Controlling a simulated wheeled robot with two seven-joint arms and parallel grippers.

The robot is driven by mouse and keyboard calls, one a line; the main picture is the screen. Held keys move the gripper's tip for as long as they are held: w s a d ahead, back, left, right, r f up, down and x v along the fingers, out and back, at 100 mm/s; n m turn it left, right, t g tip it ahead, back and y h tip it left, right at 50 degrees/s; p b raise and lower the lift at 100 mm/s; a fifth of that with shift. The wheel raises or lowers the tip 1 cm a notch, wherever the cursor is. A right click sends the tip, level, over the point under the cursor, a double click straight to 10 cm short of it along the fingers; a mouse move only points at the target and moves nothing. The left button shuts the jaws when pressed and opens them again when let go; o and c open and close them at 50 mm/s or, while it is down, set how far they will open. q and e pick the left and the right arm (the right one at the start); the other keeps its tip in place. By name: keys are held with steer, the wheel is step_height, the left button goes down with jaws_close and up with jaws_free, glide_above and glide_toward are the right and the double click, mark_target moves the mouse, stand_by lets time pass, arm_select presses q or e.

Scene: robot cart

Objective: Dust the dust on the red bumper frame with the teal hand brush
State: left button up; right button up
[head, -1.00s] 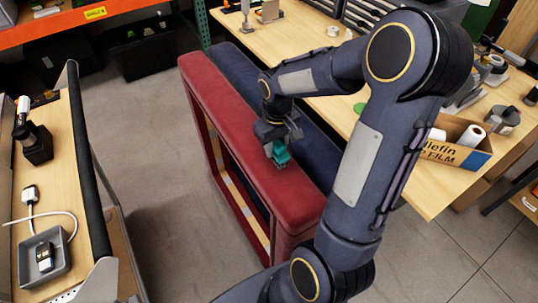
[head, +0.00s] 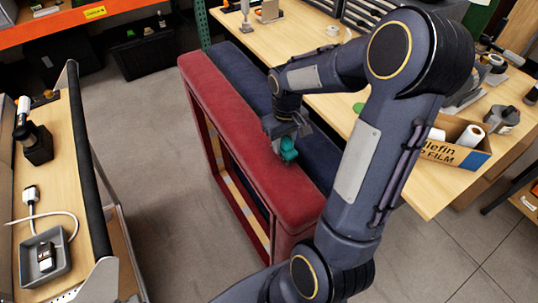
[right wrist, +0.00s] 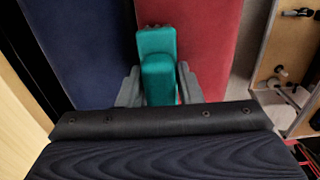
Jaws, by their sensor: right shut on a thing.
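The red bumper frame (head: 226,118) stands on the floor in the middle of the head view, a long padded top on an open frame. The teal hand brush (head: 288,150) is over its padded top, near the edge beside the blue frame; it also shows in the right wrist view (right wrist: 157,75). My right gripper (head: 284,139) is shut on the brush, with a finger on each side of it. The brush hides its own bristles, so I cannot tell whether they touch the pad. I cannot make out dust on the red top. My left gripper is not in view.
A blue padded frame (head: 245,80) stands right alongside the red one. A wooden workbench (head: 420,195) with an open cardboard box (head: 455,150) is to the right. A cart with a wooden top (head: 55,180) is at the left. Floor between cart and red frame is clear.

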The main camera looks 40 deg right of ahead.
steer(key=shift+w+a+f, duration=0.1)
steer(key=shift+w+a, duration=0.05)
steer(key=shift+a, duration=1.05)
steer(key=shift+w+a, duration=0.1)
steer(key=shift+a, duration=1.1)
steer(key=shift+a, duration=0.2)
steer(key=shift+w+a+b, duration=0.2)
steer(key=shift+a+b, duration=0.1)
steer(key=shift+a, duration=1.2)
steer(key=shift+d, duration=0.1)
steer(key=shift+s+d, duration=0.15)
steer(key=shift+d, duration=1.05)
steer(key=shift+s+d, duration=0.1)
steer(key=shift+d, duration=1.1)
